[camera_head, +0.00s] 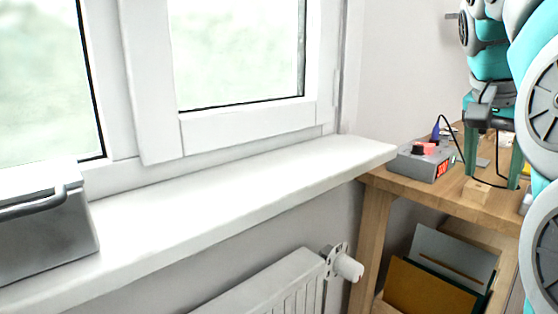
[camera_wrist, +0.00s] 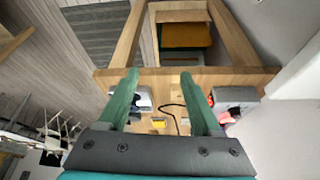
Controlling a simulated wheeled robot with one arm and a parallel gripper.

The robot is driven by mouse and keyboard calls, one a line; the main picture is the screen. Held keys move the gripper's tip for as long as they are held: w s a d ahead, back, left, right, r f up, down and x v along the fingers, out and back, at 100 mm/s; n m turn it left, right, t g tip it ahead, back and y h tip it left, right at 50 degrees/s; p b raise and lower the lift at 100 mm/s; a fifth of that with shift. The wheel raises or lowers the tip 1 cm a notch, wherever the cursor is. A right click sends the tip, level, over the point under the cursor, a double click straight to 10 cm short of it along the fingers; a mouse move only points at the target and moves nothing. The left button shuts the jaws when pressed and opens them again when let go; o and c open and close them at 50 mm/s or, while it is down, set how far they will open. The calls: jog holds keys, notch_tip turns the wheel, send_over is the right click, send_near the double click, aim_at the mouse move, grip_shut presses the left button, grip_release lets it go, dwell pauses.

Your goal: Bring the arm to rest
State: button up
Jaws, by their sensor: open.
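My gripper (camera_head: 492,180) hangs over the wooden desk (camera_head: 425,193) at the right of the head view, fingers pointing down. Its two green fingers are spread, with nothing held between them. In the wrist view the gripper (camera_wrist: 157,75) also shows open, with the desk's front edge (camera_wrist: 160,80) beyond the fingertips.
A grey device with a red display (camera_head: 427,165) and a dark cable stand on the desk, left of my gripper. Folders (camera_head: 430,288) sit on the shelf below. The white windowsill (camera_head: 220,205) is mostly clear, with a grey metal box (camera_head: 45,235) at left. A radiator valve (camera_head: 347,268) juts out below.

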jog(key=s+a+f+n+g+y, duration=0.1)
jog(key=s+a+f+n, duration=0.3)
jog(key=f, duration=0.7)
jog(key=s+a+f+n+g+y, duration=0.1)
jog(key=s+a+f+n, duration=0.2)
jog(key=s+a+f, duration=0.5)
jog(key=s+a+f+n+g+y, duration=0.1)
jog(key=s+a+f+n, duration=0.3)
jog(key=f, duration=1.2)
jog(key=s+a+g, duration=0.1)
jog(key=s+a, duration=0.2)
jog(key=s, duration=0.1)
jog(key=shift+n+y, duration=0.3)
jog(key=shift+y, duration=0.1)
